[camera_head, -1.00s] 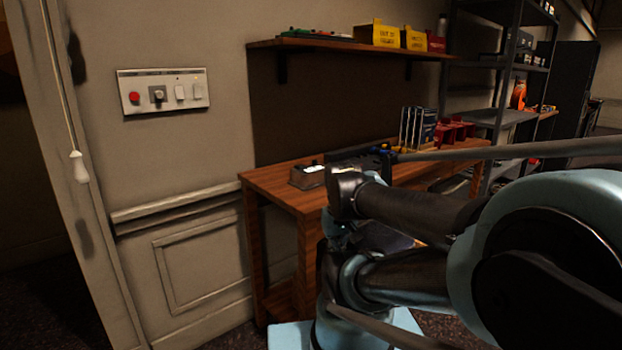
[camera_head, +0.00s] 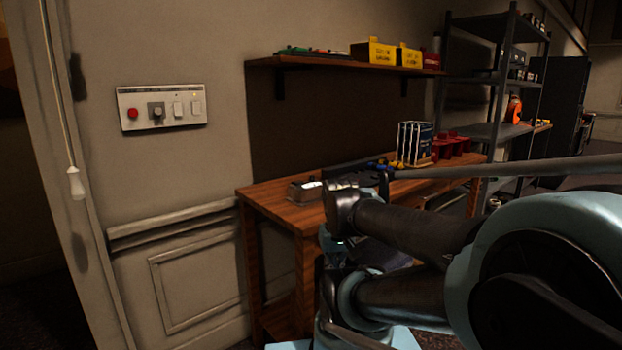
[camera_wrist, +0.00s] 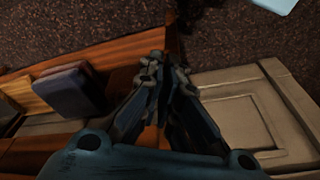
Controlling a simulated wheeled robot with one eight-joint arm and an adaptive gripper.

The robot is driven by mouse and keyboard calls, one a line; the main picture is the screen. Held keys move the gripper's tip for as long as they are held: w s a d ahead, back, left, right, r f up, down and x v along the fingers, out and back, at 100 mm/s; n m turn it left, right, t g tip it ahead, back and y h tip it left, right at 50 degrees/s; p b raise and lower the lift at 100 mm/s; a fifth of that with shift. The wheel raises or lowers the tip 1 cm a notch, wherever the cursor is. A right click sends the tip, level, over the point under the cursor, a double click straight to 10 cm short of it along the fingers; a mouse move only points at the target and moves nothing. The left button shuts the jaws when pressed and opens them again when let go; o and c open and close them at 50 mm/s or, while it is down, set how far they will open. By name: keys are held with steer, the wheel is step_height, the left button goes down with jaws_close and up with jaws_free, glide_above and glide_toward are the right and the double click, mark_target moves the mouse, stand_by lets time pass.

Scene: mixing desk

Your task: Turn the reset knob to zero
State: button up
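A wall panel (camera_head: 162,107) in the head view, at the left, carries a red button (camera_head: 133,113), a dark rotary knob (camera_head: 156,110) and two pale switches. Which way the knob points is too small to tell, and no reset label is readable. On the wooden desk (camera_head: 275,197) sits a small brown box with a white top (camera_head: 304,190). Behind it is a long black unit (camera_head: 345,172) with small blue and yellow parts. My gripper (camera_wrist: 166,58) shows in the wrist view, with its fingers close together and nothing visible between them. It is well apart from the wall panel.
A wall shelf (camera_head: 345,64) holds yellow bins. A rack of blue items (camera_head: 414,143) and red bins (camera_head: 450,148) stand on the desk. A pull cord (camera_head: 75,182) hangs at the left. The wrist view shows carpet, desk wood and a pale panel (camera_wrist: 240,115).

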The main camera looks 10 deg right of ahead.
steer(key=o, duration=0.5)
step_height(320, 180, up, 2)
steer(key=shift+r, duration=0.25)
steer(key=shift+o, duration=0.2)
step_height(320, 180, up, 32)
steer(key=n+g, duration=0.2)
steer(key=n, duration=1.1)
glide_above(312, 178)
steer(key=f, duration=1.1)
steer(key=w+f, duration=0.1)
steer(key=f, duration=0.5)
jaws_close()
